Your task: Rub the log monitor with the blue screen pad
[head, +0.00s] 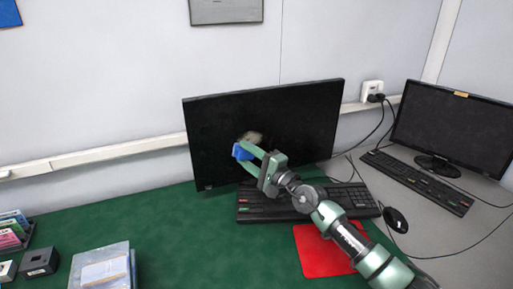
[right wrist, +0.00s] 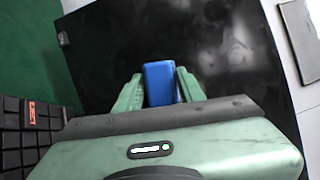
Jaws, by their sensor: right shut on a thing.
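The log monitor (head: 300,115) is a black screen standing on the green desk against the wall; it also fills much of the right wrist view (right wrist: 110,40). A pale smudge (head: 254,136) shows on its screen, just above the pad. The blue screen pad (head: 238,152) is between the fingers of my right gripper (head: 250,157), which is shut on it. The pad also shows in the right wrist view (right wrist: 160,84). It is at the screen's face; I cannot tell whether it touches. My left gripper is not in view.
A black keyboard (head: 262,209) lies below the monitor, with a red mat (head: 318,256) and a mouse (head: 396,219) nearby. A second monitor (head: 455,125) and keyboard (head: 420,183) stand at the right. A clear box (head: 100,265) and a black block (head: 39,262) are at the front left.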

